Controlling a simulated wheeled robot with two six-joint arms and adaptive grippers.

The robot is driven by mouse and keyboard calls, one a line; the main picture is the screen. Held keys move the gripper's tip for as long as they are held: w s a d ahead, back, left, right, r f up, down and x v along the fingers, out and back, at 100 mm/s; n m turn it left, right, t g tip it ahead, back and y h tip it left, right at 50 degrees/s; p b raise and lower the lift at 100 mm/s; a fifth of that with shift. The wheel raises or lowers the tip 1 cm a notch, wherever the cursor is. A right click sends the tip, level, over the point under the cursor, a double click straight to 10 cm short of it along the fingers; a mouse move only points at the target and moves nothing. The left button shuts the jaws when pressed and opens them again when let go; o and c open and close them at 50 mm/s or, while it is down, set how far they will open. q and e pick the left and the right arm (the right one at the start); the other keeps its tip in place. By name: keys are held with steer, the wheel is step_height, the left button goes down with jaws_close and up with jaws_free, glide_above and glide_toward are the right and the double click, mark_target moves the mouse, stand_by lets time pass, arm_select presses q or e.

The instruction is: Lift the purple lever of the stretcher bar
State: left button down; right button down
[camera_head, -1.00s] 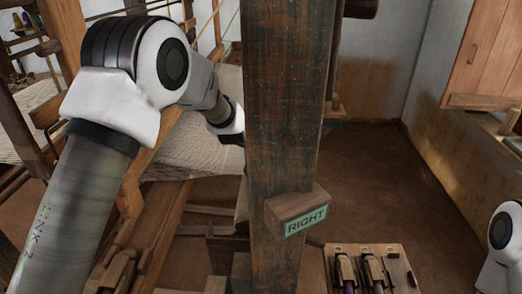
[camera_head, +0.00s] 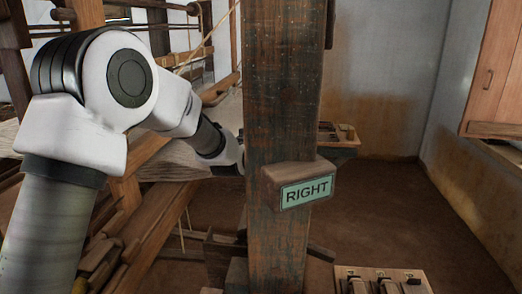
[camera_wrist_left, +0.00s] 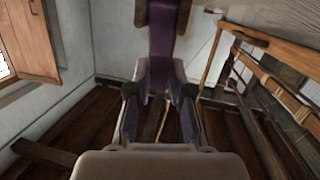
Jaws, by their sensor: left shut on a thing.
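In the left wrist view, a purple lever (camera_wrist_left: 162,45) runs down from the top middle to between my left gripper's fingers. My left gripper (camera_wrist_left: 160,78) is shut on it, one finger on each side. A dark wooden piece shows at the lever's upper end. In the head view my left arm reaches behind a thick wooden post, which hides the gripper, the lever and the stretcher bar. Woven cloth (camera_head: 175,160) shows behind my forearm. My right gripper is in neither current view.
The upright wooden post (camera_head: 278,85) carries a block with a green RIGHT sign (camera_head: 306,192). A wooden tool tray (camera_head: 345,272) stands at the bottom right. Loom beams (camera_head: 165,218) crowd the left. The floor right of the post is mostly clear.

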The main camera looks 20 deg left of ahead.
arm_select(q)
steer(key=shift+s+a+f, duration=0.2)
steer(key=shift+a+f, duration=0.15)
steer(key=shift+f, duration=0.05)
steer(key=shift+d, duration=0.1)
steer(key=c, duration=1.1)
jaws_free()
steer(key=shift+o, duration=0.3)
steer(key=shift+r, duration=0.15)
steer(key=shift+r, duration=0.1)
